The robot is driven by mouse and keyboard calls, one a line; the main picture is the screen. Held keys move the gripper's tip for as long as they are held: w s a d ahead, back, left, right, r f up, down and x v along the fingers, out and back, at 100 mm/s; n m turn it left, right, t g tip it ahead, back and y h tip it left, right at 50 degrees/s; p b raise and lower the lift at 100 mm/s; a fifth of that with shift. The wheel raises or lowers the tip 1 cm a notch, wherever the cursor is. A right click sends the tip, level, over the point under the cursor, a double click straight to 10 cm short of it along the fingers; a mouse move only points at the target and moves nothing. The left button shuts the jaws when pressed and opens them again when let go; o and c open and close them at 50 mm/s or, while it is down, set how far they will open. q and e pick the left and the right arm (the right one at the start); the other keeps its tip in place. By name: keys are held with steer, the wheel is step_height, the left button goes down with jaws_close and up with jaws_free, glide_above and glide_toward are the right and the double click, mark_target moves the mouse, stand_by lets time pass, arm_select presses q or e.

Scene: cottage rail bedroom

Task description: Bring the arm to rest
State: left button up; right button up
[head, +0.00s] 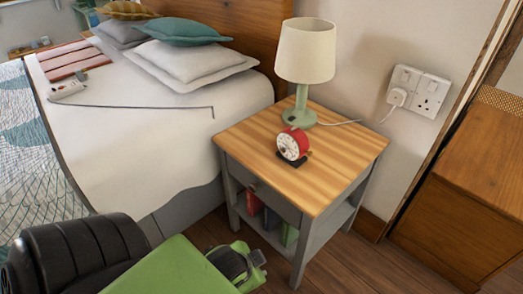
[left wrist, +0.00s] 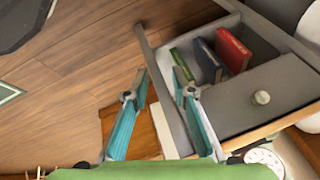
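My left arm reaches in from the bottom left of the head view, and its green gripper (head: 246,264) is low in front of the bedside table (head: 336,170). In the left wrist view the left gripper's teal fingers (left wrist: 158,94) are spread apart with nothing held between them. Its fingertips are near the table's grey leg and shelf frame; I cannot tell if they touch. My right gripper is not in view.
A lamp (head: 305,55) and red alarm clock (head: 292,144) stand on the table. Books (left wrist: 232,50) are on its shelf. The bed (head: 170,120) is left; a wooden cabinet (head: 465,195) is right. Wood floor (left wrist: 80,65) is bare beside the table.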

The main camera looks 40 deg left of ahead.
arm_select(q)
steer(key=s+d+n+g+h, duration=0.1)
steer(key=s+d+n, duration=0.1)
steer(key=d, duration=0.3)
steer(key=shift+s+d+f+g+h, duration=0.2)
steer(key=shift+s+f+g+h, duration=0.1)
steer(key=shift+s, duration=0.55)
